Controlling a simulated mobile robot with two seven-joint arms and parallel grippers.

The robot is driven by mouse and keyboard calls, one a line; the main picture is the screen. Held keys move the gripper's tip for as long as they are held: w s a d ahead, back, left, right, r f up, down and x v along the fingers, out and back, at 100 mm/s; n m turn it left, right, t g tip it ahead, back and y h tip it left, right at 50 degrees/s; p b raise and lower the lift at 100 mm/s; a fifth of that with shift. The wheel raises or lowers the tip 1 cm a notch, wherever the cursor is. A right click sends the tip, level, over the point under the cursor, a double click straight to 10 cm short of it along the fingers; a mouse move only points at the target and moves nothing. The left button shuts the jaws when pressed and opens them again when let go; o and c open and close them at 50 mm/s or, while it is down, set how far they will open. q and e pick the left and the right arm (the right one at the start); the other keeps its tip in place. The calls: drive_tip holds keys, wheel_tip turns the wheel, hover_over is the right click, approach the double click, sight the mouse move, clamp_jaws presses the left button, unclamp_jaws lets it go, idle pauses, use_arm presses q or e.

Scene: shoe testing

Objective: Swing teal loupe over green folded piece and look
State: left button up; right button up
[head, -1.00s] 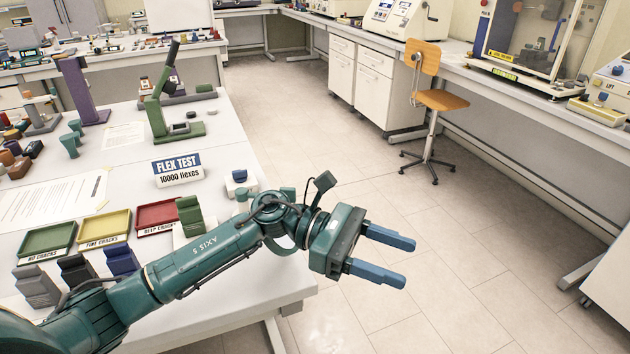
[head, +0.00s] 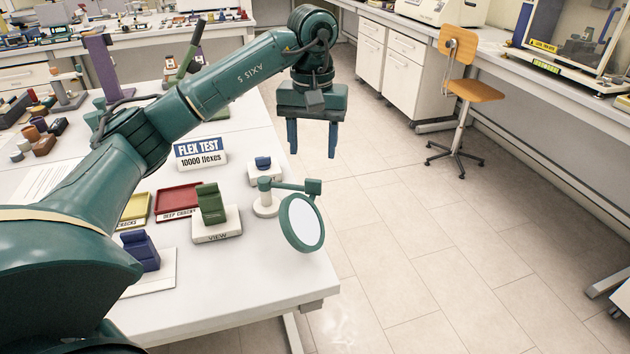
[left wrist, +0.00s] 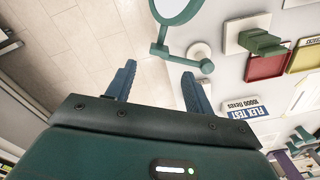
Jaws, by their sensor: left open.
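The teal loupe (head: 301,222) has a round pale lens in a green ring on a jointed arm. The arm comes from a white post (head: 265,199) on the table, and the lens hangs out at the table's right edge. The green folded piece (head: 209,204) stands on the white VIEW block (head: 217,228), left of the loupe and not under the lens. My left gripper (head: 313,150) is open and empty, fingers down, above and beyond the loupe. The left wrist view shows the loupe (left wrist: 177,8) past the fingers, and the green piece (left wrist: 262,42) to its right. My right gripper is not visible.
The FLEX TEST sign (head: 201,152) and a small block with a blue top (head: 263,168) stand behind the loupe. A red tray (head: 178,200) and a yellow tray (head: 135,210) lie left of the green piece.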

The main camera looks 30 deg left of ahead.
sight(313, 180)
use_arm(q)
wheel_tip(313, 180, down, 9)
drive_tip(key=shift+r+p, duration=0.1)
drive_tip(key=shift+p, duration=0.4)
drive_tip(key=shift+c, duration=0.4)
clamp_jaws()
